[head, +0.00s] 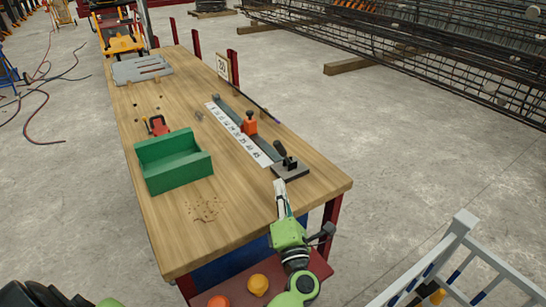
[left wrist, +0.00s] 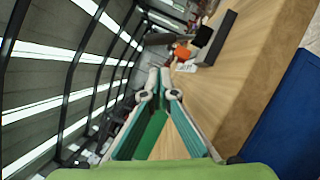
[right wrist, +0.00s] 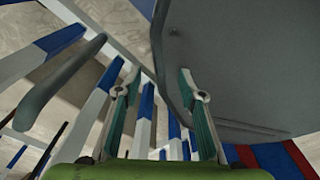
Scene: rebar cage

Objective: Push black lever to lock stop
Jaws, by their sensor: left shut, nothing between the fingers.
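The black lever (head: 281,148) stands tilted on a small dark base plate (head: 291,172) near the table's front right corner. In the left wrist view the lever (left wrist: 203,36) shows as a dark shape beside the plate edge, upper right of the fingers. My left gripper (head: 280,184) is shut and empty. It is just in front of the base plate in the head view; whether it touches the plate I cannot tell. The shut fingertips also show in the left wrist view (left wrist: 158,76). My right gripper (right wrist: 160,76) is open and empty, away from the lever.
An orange stop block (head: 250,124) sits on a dark rail beside a white numbered scale (head: 238,132). A green box (head: 174,161), a red clamp (head: 156,125) and a grey plate (head: 142,69) lie on the wooden table. White railing (head: 470,245) stands at the lower right.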

